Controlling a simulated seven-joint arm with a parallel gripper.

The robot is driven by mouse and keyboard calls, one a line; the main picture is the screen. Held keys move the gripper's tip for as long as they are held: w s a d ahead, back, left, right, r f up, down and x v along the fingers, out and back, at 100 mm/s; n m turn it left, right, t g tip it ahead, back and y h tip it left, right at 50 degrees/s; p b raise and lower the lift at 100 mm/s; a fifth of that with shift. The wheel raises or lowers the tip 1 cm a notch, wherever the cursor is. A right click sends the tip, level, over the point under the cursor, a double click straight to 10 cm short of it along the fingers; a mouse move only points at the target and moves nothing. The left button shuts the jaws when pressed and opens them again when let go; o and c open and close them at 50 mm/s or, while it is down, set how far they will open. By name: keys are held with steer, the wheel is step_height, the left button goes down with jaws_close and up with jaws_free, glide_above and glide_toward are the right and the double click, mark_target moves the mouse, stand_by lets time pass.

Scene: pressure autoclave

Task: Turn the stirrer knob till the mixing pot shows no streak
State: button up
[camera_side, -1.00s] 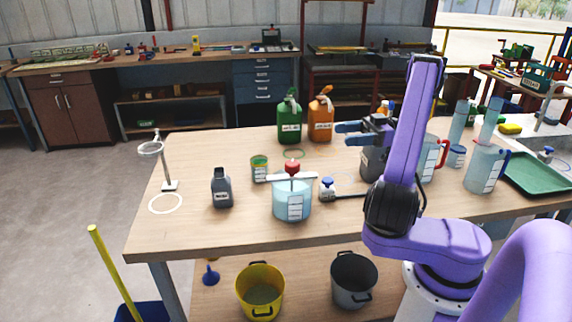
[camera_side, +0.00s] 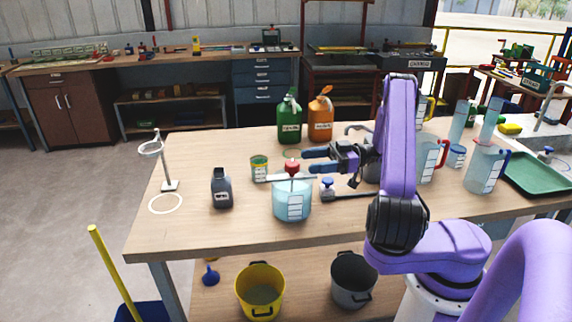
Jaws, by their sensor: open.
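The mixing pot (camera_side: 280,208) stands at the front middle of the table, pale blue with a white scale label on its front. A flat bar (camera_side: 304,177) crosses its top. The red stirrer knob (camera_side: 292,168) sits upright above the bar. No streak can be made out at this size. My gripper (camera_side: 309,160) is open and empty, its dark blue fingers pointing left. It is just right of the red knob in the picture and looks slightly higher; I cannot tell whether they touch.
A blue-topped valve (camera_side: 327,184) sits close right of the pot. A dark bottle (camera_side: 222,188) and a green-banded tin (camera_side: 259,168) stand to its left. Green (camera_side: 289,120) and orange (camera_side: 320,120) jugs stand behind. Red-handled (camera_side: 427,165) and blue-handled (camera_side: 484,172) jugs are right. The front left table is clear.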

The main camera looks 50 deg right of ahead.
mark_target(286, 163)
steer(key=x, duration=0.8)
steer(key=shift+w, duration=0.15)
steer(key=c, duration=1)
